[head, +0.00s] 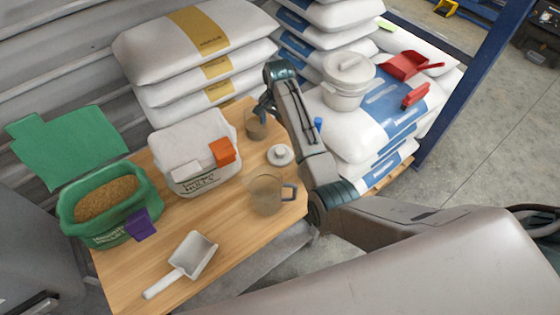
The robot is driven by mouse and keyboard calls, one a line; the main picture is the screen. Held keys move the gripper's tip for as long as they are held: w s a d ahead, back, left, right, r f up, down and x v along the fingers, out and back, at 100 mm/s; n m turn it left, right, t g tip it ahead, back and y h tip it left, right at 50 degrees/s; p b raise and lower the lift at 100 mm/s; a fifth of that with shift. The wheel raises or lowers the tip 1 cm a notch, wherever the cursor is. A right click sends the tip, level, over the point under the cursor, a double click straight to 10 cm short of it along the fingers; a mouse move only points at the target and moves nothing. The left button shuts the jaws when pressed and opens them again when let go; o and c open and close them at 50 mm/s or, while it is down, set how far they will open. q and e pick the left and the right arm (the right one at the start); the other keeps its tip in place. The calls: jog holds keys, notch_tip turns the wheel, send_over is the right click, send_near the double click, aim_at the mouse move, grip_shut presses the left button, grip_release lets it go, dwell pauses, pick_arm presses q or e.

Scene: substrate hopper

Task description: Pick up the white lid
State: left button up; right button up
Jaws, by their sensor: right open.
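A small round white lid (280,155) with a raised knob lies on the wooden table near its right edge, between a clear jar (256,127) and a clear jug (267,196). A white bucket (347,88) on the sacks carries another white lid (348,65) with a handle. My right gripper (262,107) is open and points down at the top of the clear jar, behind the small lid in the picture. Whether it touches the jar cannot be told. My left gripper is not in view.
A red dustpan (408,65) lies on stacked sacks. The front table area is partly clear.

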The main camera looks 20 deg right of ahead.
aim_at(280, 151)
notch_tip(280, 151, down, 8)
jog(key=shift+s+r+b, duration=0.1)
jog(key=shift+b, duration=0.3)
jog(key=shift+s+f+p, duration=0.15)
jog(key=shift+f+p, duration=0.05)
jog(key=shift+f, duration=1.15)
jog(key=shift+s+f+p, duration=0.15)
jog(key=shift+f+p, duration=0.05)
jog(key=shift+f, duration=1.15)
jog(key=c, duration=0.9)
